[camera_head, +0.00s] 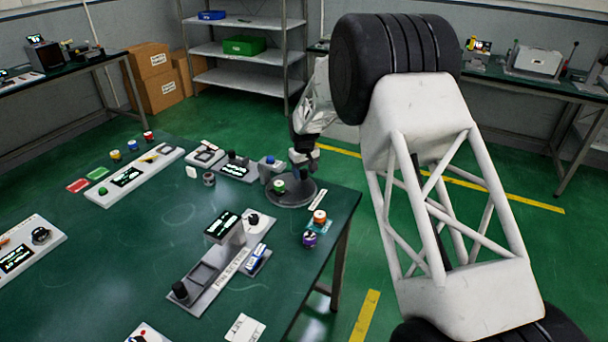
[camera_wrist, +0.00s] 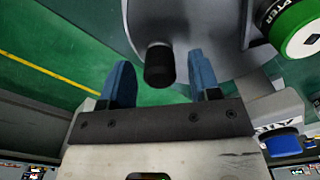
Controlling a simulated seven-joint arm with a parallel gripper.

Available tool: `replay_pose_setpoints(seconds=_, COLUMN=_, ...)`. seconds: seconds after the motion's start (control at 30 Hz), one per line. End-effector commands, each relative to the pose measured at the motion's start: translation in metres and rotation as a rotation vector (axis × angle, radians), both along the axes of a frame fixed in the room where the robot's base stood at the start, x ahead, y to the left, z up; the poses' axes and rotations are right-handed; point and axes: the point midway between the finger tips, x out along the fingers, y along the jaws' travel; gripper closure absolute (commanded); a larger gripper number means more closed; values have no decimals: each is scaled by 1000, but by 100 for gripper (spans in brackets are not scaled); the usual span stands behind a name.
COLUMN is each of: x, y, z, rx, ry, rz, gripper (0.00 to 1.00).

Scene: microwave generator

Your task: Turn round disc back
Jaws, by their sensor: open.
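The round disc (camera_head: 291,196) is a dark grey turntable near the far right corner of the green table. A black upright knob (camera_head: 304,174) stands on it, and a green-topped cylinder (camera_head: 279,186) sits on its left part. In the wrist view the disc (camera_wrist: 200,22) fills the top middle, with the black knob (camera_wrist: 159,66) and the green-rimmed cylinder (camera_wrist: 290,25) at upper right. My gripper (camera_head: 303,160) is just above the disc, by the knob. Its blue fingers (camera_wrist: 158,76) are open, one on each side of the knob in the picture, with gaps showing. I cannot tell the height difference.
A grey box with a blue button (camera_head: 270,161) stands just left of the disc; the blue button (camera_wrist: 283,143) also shows in the wrist view. A black-screened device (camera_head: 222,226) stands nearer, and orange and purple knobs (camera_head: 314,228) are by the right edge.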

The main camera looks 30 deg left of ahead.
Motion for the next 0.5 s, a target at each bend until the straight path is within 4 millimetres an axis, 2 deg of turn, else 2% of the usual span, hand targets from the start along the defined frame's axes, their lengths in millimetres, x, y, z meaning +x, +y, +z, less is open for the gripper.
replay_pose_setpoints(seconds=0.3, x=0, y=0, z=41, rx=1, ry=-2, rz=0, gripper=43)
replay_pose_setpoints(seconds=0.5, x=0, y=0, z=58, rx=1, ry=-2, rz=0, gripper=43)
